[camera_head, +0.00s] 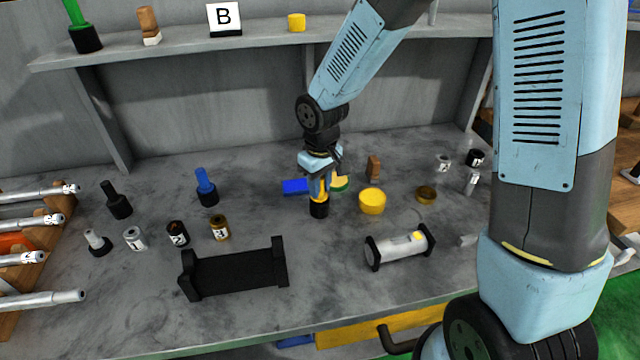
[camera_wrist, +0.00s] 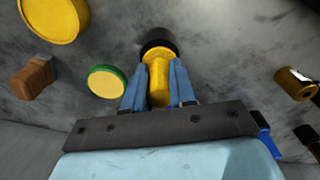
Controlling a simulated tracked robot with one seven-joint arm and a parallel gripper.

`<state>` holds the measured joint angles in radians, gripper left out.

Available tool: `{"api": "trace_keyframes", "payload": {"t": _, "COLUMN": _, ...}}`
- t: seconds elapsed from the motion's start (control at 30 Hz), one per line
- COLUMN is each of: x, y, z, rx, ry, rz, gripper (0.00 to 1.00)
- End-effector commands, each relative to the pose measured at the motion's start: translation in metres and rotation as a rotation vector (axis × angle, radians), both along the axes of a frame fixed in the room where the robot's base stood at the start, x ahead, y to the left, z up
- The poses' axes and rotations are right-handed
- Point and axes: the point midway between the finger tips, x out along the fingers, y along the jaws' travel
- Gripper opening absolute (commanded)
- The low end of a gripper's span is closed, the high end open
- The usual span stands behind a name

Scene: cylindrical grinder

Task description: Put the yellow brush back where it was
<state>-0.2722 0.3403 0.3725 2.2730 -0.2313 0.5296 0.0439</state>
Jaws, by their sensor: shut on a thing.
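The yellow brush (camera_head: 318,194) has a yellow handle and a black lower end, and is upright in the head view, handle up. My gripper (camera_head: 320,182) is shut on its handle from above, over the middle of the grey bench. In the wrist view the yellow handle (camera_wrist: 159,82) lies between my two blue fingers, with the black end (camera_wrist: 158,42) beyond the fingertips. The black end is at or just above the bench; I cannot tell if it touches.
A blue block (camera_head: 295,186), a green-and-yellow disc (camera_head: 341,183) and a yellow round container (camera_head: 372,201) are close by. A blue brush (camera_head: 206,187) and black brush (camera_head: 117,200) stand left. A black cradle (camera_head: 235,270) and grey roller (camera_head: 402,247) are in front.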

Motion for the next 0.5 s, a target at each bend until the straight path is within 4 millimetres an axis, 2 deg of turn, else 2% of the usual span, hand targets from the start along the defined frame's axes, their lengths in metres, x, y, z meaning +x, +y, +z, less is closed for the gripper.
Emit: {"api": "trace_keyframes", "payload": {"t": 0.5, "x": 0.0, "y": -0.0007, "z": -0.0076, "rx": -0.001, "ry": 0.0, "rz": 0.0, "gripper": 0.0}}
